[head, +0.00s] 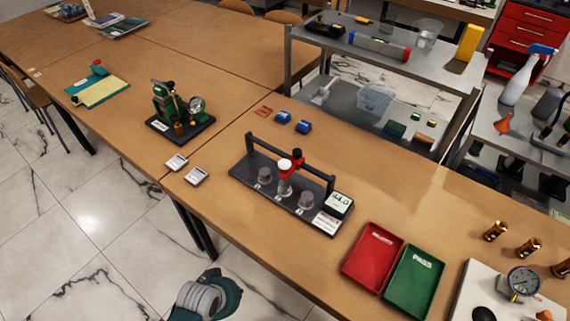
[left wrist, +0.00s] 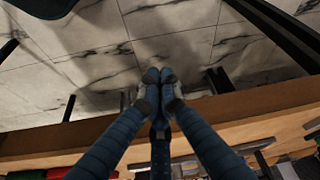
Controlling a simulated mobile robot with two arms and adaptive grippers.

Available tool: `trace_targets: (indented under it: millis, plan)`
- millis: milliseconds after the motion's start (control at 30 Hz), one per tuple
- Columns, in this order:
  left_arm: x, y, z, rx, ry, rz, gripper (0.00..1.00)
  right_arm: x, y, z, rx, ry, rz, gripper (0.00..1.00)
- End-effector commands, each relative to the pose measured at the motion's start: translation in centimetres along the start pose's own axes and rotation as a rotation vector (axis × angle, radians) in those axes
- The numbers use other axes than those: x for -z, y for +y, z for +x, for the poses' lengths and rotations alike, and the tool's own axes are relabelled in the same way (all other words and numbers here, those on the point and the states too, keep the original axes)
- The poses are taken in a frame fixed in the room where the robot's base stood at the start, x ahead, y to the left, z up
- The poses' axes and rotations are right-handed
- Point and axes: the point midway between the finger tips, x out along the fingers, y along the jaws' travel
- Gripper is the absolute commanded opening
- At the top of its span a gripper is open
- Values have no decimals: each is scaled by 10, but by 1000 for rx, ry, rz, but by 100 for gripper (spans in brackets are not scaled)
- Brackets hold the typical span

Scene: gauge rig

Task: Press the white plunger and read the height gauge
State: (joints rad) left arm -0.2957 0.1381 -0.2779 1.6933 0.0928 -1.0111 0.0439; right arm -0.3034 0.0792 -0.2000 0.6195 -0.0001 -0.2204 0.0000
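The gauge rig (head: 268,188) stands on the wooden table, a dark base with a raised black bar and several clear-grey cylindrical pieces on it. The white plunger (head: 284,165) is a round white knob at the middle of the rig, next to a red part and a black knob. The height gauge display (head: 340,203) is at the rig's right end; its reading is too small to tell. My left gripper (left wrist: 159,77) shows in the left wrist view with blue fingers, tips together and nothing visible between them, over the floor by the table edge. My right gripper is out of view.
A red tray (head: 372,252) and a green tray (head: 414,282) lie right of the rig. A green device (head: 180,112) stands farther left. A metal shelf (head: 385,45) stands behind. Bare table lies between these.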

Motion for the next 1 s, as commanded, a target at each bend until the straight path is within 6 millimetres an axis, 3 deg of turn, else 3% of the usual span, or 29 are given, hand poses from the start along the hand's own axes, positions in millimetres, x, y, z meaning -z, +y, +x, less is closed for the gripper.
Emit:
trace_targets:
  millis: [33, 100, 367, 633, 800, 1000]
  plan:
    - [29, 8, -8, -18, 35, 16, 0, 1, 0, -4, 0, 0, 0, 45]
    - [60, 21, -12, -47, 73, 34, 0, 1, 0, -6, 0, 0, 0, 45]
    - [163, 65, -31, -141, 196, 111, 0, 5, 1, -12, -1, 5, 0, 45]
    - [284, 105, -75, -215, 315, 228, 0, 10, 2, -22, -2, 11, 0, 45]
    - [353, 108, -108, -216, 364, 293, 0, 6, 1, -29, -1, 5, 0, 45]
    - [418, 86, -142, -174, 402, 322, 0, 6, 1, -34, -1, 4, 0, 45]
